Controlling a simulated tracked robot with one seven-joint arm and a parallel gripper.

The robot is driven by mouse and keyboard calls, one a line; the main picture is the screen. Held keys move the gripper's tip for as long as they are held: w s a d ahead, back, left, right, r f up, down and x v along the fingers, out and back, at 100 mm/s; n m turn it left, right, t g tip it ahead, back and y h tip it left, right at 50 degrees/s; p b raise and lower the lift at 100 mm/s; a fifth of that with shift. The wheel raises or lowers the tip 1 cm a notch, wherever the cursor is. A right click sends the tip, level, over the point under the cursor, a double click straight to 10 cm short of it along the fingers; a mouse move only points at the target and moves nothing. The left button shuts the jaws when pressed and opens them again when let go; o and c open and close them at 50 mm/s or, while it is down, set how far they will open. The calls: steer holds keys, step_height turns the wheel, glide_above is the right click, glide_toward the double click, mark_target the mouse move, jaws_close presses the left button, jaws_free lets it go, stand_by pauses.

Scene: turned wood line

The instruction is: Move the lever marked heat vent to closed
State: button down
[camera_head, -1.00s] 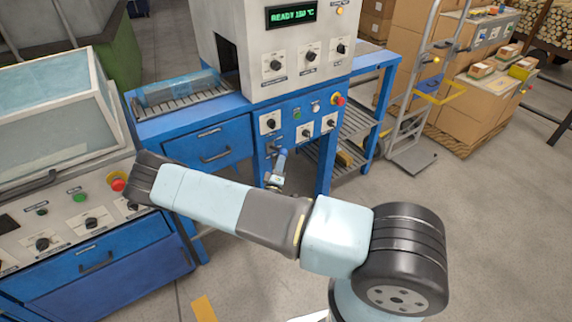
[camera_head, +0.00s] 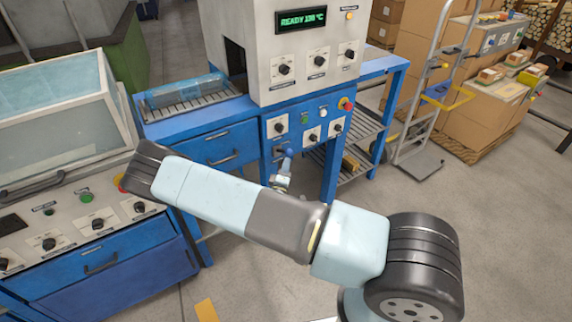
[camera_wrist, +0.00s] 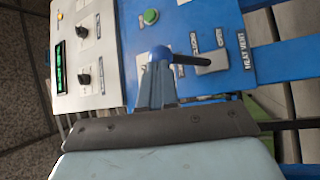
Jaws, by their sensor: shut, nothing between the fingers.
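The lever on the front blue panel of the oven-like machine has a blue ball knob (camera_head: 289,153); its knob (camera_wrist: 160,53) and dark rod (camera_wrist: 190,60) show closer in the wrist view, where the rod runs to a grey plate. A sideways label reading roughly heat vent (camera_wrist: 242,48) is beside it. Small labels near the plate are hard to read. My gripper (camera_wrist: 155,85) is shut and empty, its fingers right at the knob; whether they touch it I cannot tell. In the head view my gripper (camera_head: 284,172) is just below the knob, partly hidden by my arm.
Black knobs (camera_head: 280,127) and a red button (camera_head: 346,104) surround the lever on the panel. A blue drawer (camera_head: 221,148) is to its left and a slatted shelf (camera_head: 365,135) to its right. A glass-topped console (camera_head: 70,110) stands left. Floor is open at right.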

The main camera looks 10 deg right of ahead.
steer(key=v, duration=1.3)
steer(key=w+a+r+m+g+y, duration=0.3)
steer(key=w+r+m+g, duration=0.5)
steer(key=r+m+g, duration=0.1)
step_height(320, 180, up, 20)
steer(key=s+m+g+y, duration=0.1)
steer(key=s+g+y, duration=0.15)
steer(key=y, duration=0.35)
steer(key=s+d+r+y, duration=0.1)
steer(key=s+d+r, duration=0.35)
steer(key=r, duration=0.25)
steer(key=s+d+r+y, duration=0.1)
steer(key=s+d+r, duration=0.2)
steer(key=s+r, duration=0.4)
steer(key=s+d+r+g+h, duration=0.1)
steer(key=s+d+r, duration=0.2)
steer(key=s, duration=0.6)
steer(key=s+d+r+g+h, duration=0.1)
steer(key=s+d+r+h, duration=0.1)
steer(key=s+d+r, duration=0.2)
steer(key=s+d, duration=0.2)
steer(key=s, duration=0.2)
steer(key=shift+s+d+r+m, duration=0.15)
steer(key=shift+s+d+m, duration=0.15)
steer(key=shift+s, duration=0.1)
